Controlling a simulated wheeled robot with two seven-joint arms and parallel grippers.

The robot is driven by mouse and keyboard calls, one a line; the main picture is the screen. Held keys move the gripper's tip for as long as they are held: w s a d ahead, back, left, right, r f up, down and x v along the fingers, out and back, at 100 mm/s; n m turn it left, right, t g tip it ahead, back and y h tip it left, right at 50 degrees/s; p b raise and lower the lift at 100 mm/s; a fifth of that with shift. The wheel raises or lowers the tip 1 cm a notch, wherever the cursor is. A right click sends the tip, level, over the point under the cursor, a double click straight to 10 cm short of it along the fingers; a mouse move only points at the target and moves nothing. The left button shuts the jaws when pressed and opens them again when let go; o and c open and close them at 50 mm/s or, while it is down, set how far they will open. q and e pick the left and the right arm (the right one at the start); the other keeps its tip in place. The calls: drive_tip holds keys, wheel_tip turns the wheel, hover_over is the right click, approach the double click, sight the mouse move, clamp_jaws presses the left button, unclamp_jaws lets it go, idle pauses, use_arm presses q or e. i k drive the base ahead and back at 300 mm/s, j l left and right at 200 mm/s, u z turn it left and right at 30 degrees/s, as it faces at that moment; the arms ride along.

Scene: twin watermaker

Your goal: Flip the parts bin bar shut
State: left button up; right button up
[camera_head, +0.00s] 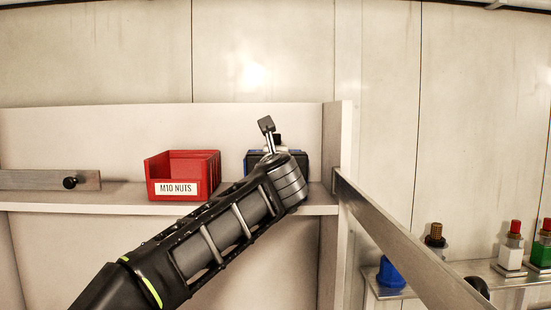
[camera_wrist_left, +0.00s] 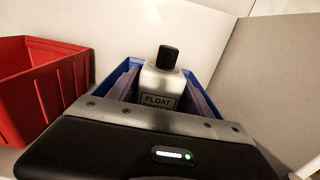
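The metal bar (camera_head: 400,238) is hinged at the shelf's right end and swung out from the shelf front, angling down to the right. A black knob (camera_head: 478,286) shows near its lower end. The fingers look open; contact with the bottle is unclear. In the head view my left arm hides most of the blue bin (camera_head: 303,163). My right gripper is in neither view.
A red M10 NUTS bin (camera_head: 176,188) stands left of the blue bin. A short metal piece with a black knob (camera_head: 70,182) is at the shelf's left. An upright panel (camera_head: 338,145) ends the shelf at right.

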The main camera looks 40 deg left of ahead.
sight(439, 287)
drive_tip(key=k+l, duration=0.45)
drive_tip(key=k, duration=0.4)
